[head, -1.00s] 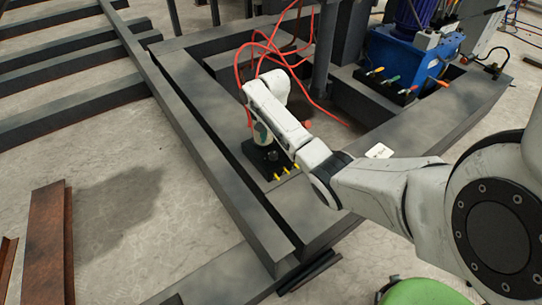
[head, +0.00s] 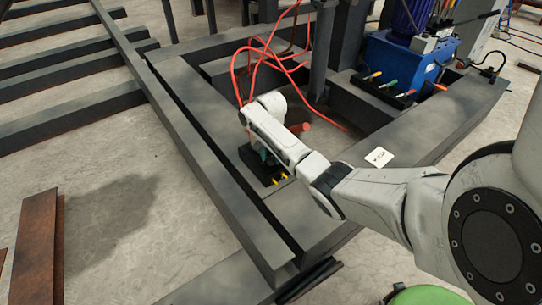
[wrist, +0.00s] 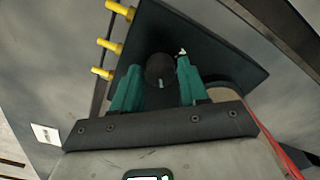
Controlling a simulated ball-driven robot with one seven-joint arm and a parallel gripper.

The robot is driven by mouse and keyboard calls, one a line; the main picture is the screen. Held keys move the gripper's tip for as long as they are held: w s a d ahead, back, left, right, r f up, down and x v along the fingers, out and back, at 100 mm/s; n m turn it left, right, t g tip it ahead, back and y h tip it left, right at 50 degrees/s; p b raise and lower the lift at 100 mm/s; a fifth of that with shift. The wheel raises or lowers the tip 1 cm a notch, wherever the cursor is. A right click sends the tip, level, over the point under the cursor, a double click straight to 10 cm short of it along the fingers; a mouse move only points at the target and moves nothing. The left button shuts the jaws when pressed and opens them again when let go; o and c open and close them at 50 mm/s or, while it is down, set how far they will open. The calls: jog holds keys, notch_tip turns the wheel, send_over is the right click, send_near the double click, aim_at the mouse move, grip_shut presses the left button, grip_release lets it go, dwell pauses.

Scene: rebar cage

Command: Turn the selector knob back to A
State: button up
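The dark round selector knob (wrist: 160,69) stands on a black box (wrist: 215,55), with a small pale mark on the knob's edge toward my gripper. My gripper (wrist: 158,75) has green fingers, one on each side of the knob; they look open, with at most a narrow gap to it. A small pale mark shows on the box by the right fingertip; I cannot read any letter. In the head view the black box (head: 249,156) lies on the grey steel frame, and my gripper hides the knob there.
Several yellow plugs (wrist: 107,42) stick out of one side of the box. A white card (head: 378,157) lies on the frame to the right. Red hoses (head: 262,58) loop behind my arm. A blue machine (head: 405,65) with coloured fittings stands at the back right.

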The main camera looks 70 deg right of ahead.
jog(key=c, duration=0.7)
jog(key=shift+r+p, duration=0.15)
jog(key=shift+p, duration=0.25)
jog(key=shift+r+n+p, duration=0.1)
jog(key=shift+n+p, duration=0.5)
jog(key=shift+p, duration=0.2)
jog(key=n+p, duration=0.2)
jog(key=n, duration=0.1)
jog(key=n+p, duration=0.1)
jog(key=n, duration=0.1)
jog(key=n+p, duration=0.1)
jog(key=n, duration=0.1)
jog(key=shift+f+n, duration=0.2)
jog(key=shift+n, duration=0.2)
jog(key=n, duration=0.3)
jog(key=shift+p, duration=0.35)
jog(key=shift+n, duration=2.1)
